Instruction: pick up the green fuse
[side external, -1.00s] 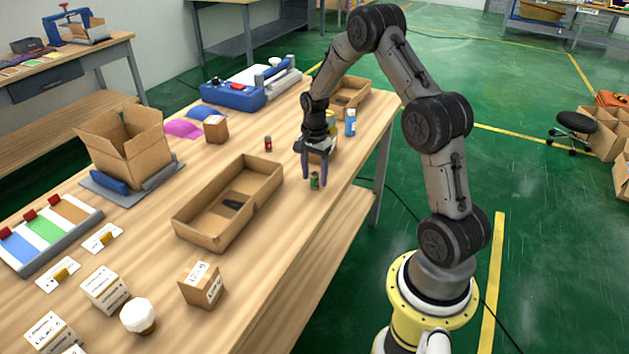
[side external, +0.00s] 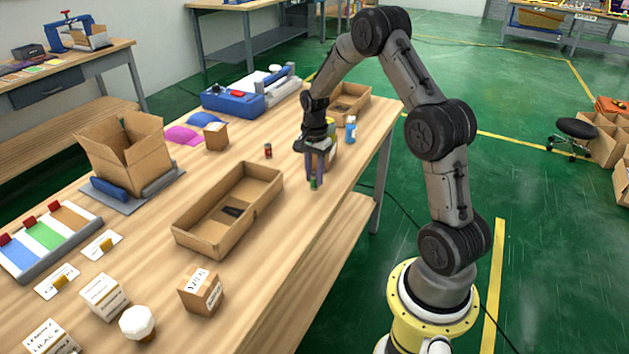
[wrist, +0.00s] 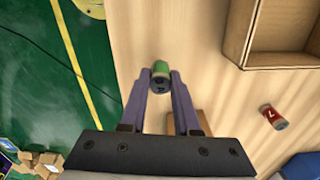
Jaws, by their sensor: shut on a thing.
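The green fuse (side external: 313,184) is a small green cylinder with a dark end, near the front edge of the wooden table. My gripper (side external: 314,179) points down over it, with its purple fingers on either side. In the wrist view the green fuse (wrist: 160,72) sits between the fingertips of my gripper (wrist: 160,78), which are shut on it. The fingers partly hide it in the side view. I cannot tell whether it still touches the table.
A red can-like cylinder (side external: 268,150) stands further back. An open shallow cardboard box (side external: 190,238) lies to the left. A blue bottle (side external: 351,130) stands behind my gripper on the right. A small carton (side external: 201,289) stands at the front.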

